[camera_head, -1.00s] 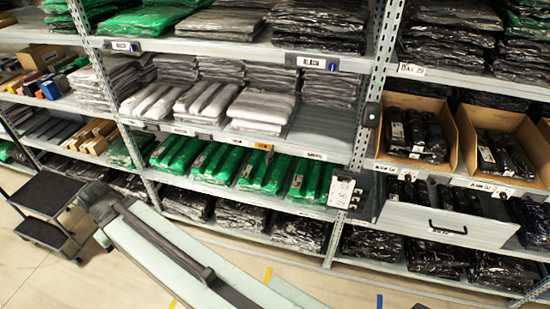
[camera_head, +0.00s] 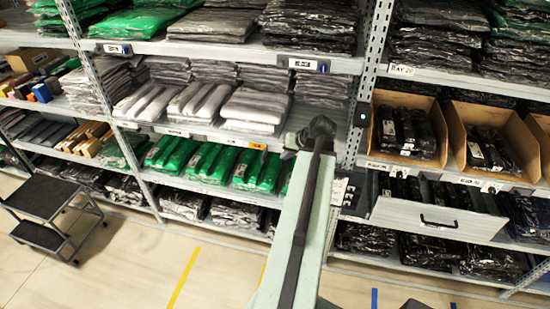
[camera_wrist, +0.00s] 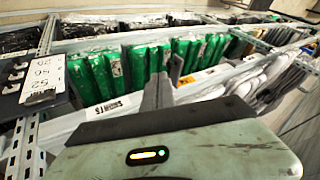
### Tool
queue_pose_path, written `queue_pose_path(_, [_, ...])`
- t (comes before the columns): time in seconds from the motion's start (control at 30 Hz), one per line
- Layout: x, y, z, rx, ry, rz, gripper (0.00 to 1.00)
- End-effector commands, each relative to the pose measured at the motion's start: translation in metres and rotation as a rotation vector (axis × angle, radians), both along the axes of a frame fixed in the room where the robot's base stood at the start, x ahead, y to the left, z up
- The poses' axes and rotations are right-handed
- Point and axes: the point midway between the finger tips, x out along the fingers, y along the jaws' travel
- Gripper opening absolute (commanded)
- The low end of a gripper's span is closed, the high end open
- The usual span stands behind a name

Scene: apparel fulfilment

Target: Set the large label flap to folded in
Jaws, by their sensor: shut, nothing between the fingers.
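A dark plate with white printed cards, which looks like the large label flap, hangs at the shelf post; its white face (camera_head: 338,190) shows just right of my arm in the head view. In the wrist view the plate (camera_wrist: 40,82) is at the left edge, with large printed numbers facing me. I cannot tell from these frames whether it is folded in or out. My gripper (camera_wrist: 158,92) is shut and empty, its dark fingers pointing towards the green packs, to the right of the plate and apart from it. In the head view my arm's dark end is in front of the shelf edge.
Green packs (camera_wrist: 140,62) lie on the shelf ahead, behind a rail with labels. A pulled-out drawer (camera_head: 437,218) with a black handle juts out at right. Cardboard boxes (camera_head: 452,135) stand above it. A step stool (camera_head: 50,205) is at left; the floor between is clear.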

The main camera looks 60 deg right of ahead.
Motion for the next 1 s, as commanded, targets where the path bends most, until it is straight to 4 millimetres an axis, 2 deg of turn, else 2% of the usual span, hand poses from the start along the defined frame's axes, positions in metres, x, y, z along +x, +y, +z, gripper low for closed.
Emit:
queue_pose_path(0.03, [-0.015, -0.011, 0.003, -0.005, -0.012, -0.03, 0.0])
queue_pose_path(0.13, [-0.029, -0.021, 0.005, -0.012, -0.027, -0.056, 0.0])
queue_pose_path(0.47, [-0.029, -0.022, 0.004, -0.013, -0.027, -0.057, 0.0])
queue_pose_path(0.63, [-0.019, -0.025, -0.015, -0.014, -0.026, -0.054, 0.0])
queue_pose_path(1.0, [0.028, -0.039, -0.081, -0.014, -0.026, -0.054, 0.0])
